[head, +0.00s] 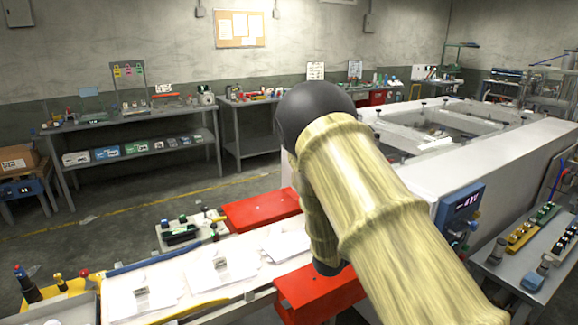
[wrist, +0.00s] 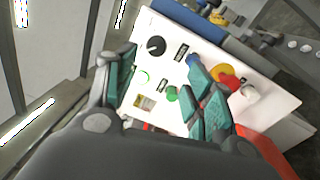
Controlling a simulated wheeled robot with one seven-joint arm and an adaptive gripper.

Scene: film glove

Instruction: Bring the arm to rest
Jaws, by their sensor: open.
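My arm (head: 365,200), in a pale yellow ribbed cover with a dark rounded joint at its top, rises from the lower right of the head view and bends near the middle. My gripper is hidden behind it there. In the wrist view my gripper (wrist: 166,88) is open, with its teal-padded fingers apart and nothing held between them. A white control panel (wrist: 145,70) with a black knob, green buttons and a red-and-yellow button shows beyond and between the fingers. I cannot tell whether either finger touches it.
Red blocks (head: 262,210) stand beside a bench with white sheets (head: 207,259). A large white machine frame (head: 500,155) with a blue display box (head: 459,212) is on the right. Cluttered shelves (head: 135,145) line the back wall. Open floor (head: 130,208) lies at left.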

